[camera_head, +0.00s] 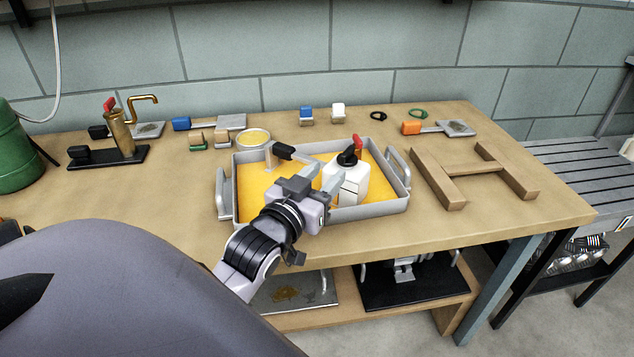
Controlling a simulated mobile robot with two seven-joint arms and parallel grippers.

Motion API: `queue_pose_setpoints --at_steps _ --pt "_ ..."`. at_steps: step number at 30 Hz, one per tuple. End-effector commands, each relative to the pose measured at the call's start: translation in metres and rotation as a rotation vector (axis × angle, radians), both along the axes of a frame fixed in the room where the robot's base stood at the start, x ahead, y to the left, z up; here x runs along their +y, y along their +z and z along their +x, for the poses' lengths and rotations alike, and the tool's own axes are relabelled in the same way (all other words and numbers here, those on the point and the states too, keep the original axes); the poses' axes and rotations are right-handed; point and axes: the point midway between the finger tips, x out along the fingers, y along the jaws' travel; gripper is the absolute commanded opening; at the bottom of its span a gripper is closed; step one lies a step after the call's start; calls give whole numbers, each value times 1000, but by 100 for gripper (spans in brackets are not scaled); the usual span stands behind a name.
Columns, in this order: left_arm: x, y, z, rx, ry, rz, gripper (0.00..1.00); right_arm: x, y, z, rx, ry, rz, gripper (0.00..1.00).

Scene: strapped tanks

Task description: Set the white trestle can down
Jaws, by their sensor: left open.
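A white can (347,184) with a black cap and a red part on top stands upright in a grey metal tray (385,212) with a yellow floor. The tray is on the wooden workbench. My left gripper (322,174) is over the tray, just left of the can, with its fingers apart. They point toward the can's left side, and I cannot tell whether they touch it. The gripper hides part of the tray's floor and front wall. A wooden trestle (476,172), an H-shaped frame, lies empty to the right of the tray. My right gripper is not in view.
A black-handled tool (284,151) and a round yellow-topped dish (253,138) are by the tray's back left. A brass pump (121,135) stands at the left. Bare bench (430,230) lies before the trestle.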

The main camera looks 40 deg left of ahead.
Motion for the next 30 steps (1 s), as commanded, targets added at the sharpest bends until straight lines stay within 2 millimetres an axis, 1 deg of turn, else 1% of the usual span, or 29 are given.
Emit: queue_pose_setpoints --at_steps 1,3,9,30 --pt "-1 -1 -6 2 1 0 43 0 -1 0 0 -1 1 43" --pt "-2 -1 -12 1 1 0 43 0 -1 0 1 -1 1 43" --pt "-3 0 -19 -1 1 0 43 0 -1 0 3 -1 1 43" --pt "-3 0 -19 -1 0 0 43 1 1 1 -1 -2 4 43"
